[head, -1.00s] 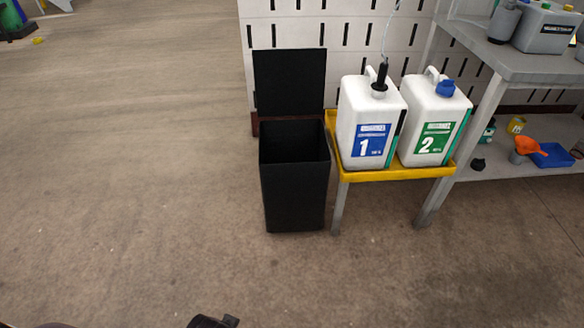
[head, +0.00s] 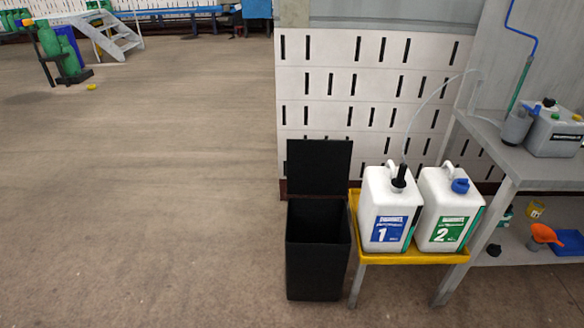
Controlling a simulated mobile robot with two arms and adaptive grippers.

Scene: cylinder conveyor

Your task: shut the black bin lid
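The black bin (head: 318,265) stands on the floor, left of the yellow-topped stand. Its square black lid (head: 319,167) is open and stands upright at the back of the bin, in front of the slotted white wall. The bin's mouth is uncovered and its inside looks dark; I cannot tell what is in it. Neither of my grippers shows in the head view now.
A yellow-topped stand (head: 409,259) holds two white canisters, number 1 (head: 386,210) and number 2 (head: 446,215), close beside the bin's right side. A grey workbench (head: 548,172) is further right. The floor (head: 140,220) left of the bin is clear.

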